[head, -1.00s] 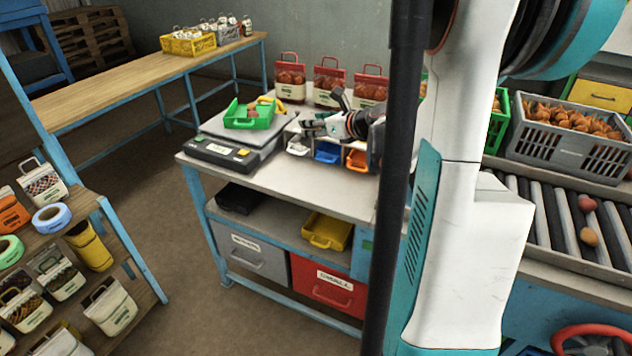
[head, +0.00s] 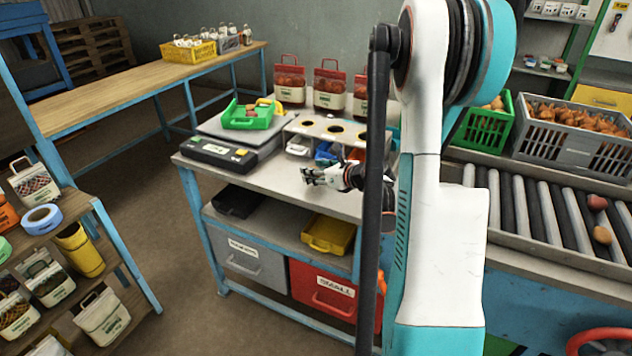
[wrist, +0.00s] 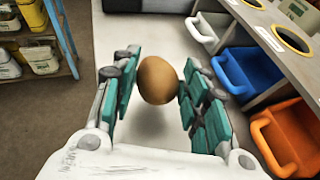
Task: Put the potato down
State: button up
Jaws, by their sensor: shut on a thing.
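A brown potato (wrist: 158,80) sits between the teal-padded fingers of my gripper (wrist: 160,66) in the wrist view. My gripper is shut on it. The pale workbench top (wrist: 150,32) lies beneath; I cannot tell whether the potato touches it. In the head view my gripper (head: 308,176) is low over the front part of the bench (head: 272,188), in front of the blue and orange bins. The potato cannot be made out there.
A sorting stand with round holes (head: 335,128) has white, blue (wrist: 250,72) and orange (wrist: 285,138) bins beneath, right of my gripper in the wrist view. A scale (head: 215,152) bears a green tray (head: 240,122). A roller conveyor (head: 530,210) is at right.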

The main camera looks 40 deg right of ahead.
jog(key=shift+f+b, duration=0.3)
jog(key=shift+f, duration=1.1)
jog(key=shift+f, duration=0.1)
jog(key=o, duration=1.1)
jog(key=shift+c, duration=0.2)
